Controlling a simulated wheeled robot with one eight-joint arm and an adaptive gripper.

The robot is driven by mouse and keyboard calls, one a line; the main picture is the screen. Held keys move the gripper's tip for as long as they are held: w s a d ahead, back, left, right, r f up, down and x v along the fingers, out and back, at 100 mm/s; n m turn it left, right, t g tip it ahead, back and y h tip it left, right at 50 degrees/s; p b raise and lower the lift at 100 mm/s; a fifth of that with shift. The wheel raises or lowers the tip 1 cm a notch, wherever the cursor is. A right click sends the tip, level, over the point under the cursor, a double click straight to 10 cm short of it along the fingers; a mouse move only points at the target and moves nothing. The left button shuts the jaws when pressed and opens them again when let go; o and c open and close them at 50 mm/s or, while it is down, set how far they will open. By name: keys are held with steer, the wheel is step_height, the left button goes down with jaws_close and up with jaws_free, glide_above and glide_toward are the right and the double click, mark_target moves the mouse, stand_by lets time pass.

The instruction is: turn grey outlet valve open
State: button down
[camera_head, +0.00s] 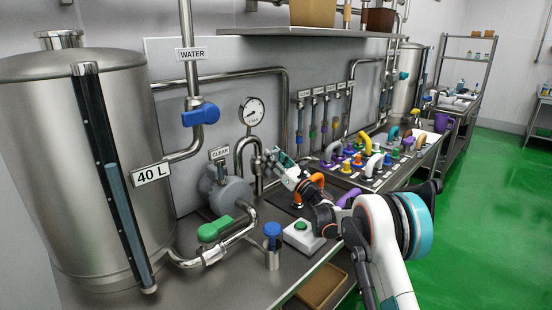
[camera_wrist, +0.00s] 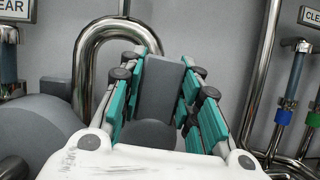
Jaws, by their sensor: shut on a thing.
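The grey outlet valve's handle (camera_wrist: 158,92) is a flat grey bar in the wrist view. It stands between the teal finger pads of my gripper (camera_wrist: 165,72), with a rounded grey part below it. My gripper (camera_head: 275,160) is shut on this handle, in front of the curved steel pipe by the wall. In the head view the gripper largely hides the handle, so its exact angle cannot be told there.
A grey pump (camera_head: 229,192) under a "CLEAR" sign (camera_head: 220,153) stands left of my gripper. A pressure gauge (camera_head: 252,111) is above it. A green-handled valve (camera_head: 214,229), a blue-topped post (camera_head: 272,236) and a green button box (camera_head: 302,235) stand nearer. Coloured handles (camera_head: 368,150) fill the right counter.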

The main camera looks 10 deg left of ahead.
steer(key=shift+s+a+n+g, duration=0.2)
steer(key=shift+n+g, duration=0.1)
steer(key=shift+n, duration=0.4)
steer(key=shift+f+y, duration=0.1)
steer(key=shift+y, duration=0.2)
steer(key=c, duration=1.2)
jaws_free()
steer(key=shift+o, duration=0.2)
steer(key=v, duration=1.2)
